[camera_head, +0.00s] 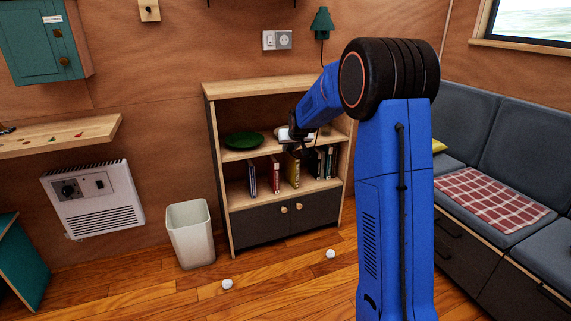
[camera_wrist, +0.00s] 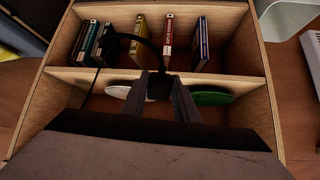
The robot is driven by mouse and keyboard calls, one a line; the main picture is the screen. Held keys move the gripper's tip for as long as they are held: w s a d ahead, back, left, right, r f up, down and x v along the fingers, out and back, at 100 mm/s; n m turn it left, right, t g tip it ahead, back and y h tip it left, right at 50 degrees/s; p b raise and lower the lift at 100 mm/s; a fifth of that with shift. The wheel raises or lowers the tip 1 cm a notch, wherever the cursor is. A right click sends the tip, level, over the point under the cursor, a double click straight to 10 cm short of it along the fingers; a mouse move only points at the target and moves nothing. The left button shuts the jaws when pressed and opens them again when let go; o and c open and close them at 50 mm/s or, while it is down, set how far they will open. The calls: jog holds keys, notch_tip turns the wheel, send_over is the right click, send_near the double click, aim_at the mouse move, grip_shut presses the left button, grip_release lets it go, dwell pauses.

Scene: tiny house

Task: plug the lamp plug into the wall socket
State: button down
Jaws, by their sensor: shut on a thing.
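The wall socket (camera_head: 285,40) is a round outlet at the right of a pale wall plate above the bookcase. The green lamp (camera_head: 321,24) hangs on the wall to its right, with a dark cord running down from it. My gripper (camera_head: 296,144) is in front of the bookcase's upper shelf, well below the socket. In the wrist view my gripper (camera_wrist: 160,92) is shut on the black lamp plug (camera_wrist: 158,84). A black cord arches from the plug to the left across the shelf. In the head view the plug is too small and dark to make out clearly.
The bookcase (camera_head: 214,150) holds a green plate (camera_head: 244,140), a white plate (camera_wrist: 118,92) and several books. A bin (camera_head: 190,233) stands to its left, the sofa (camera_head: 520,160) to the right. Two white balls lie on the floor. The wall around the socket is clear.

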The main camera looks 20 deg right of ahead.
jog(key=s+d+r+t+h, duration=0.1)
jog(key=s+d+r+t, duration=0.1)
jog(key=r, duration=1.1)
jog(key=s+d+r+t+h, duration=0.1)
jog(key=s+r+t, duration=0.3)
jog(key=r, duration=0.9)
jog(key=s+d+r+m+t+h, duration=0.1)
jog(key=s+d+r+t, duration=0.3)
jog(key=r, duration=0.8)
jog(key=s+h, duration=0.1)
jog(key=s, duration=0.1)
jog(key=shift+s+r, duration=0.4)
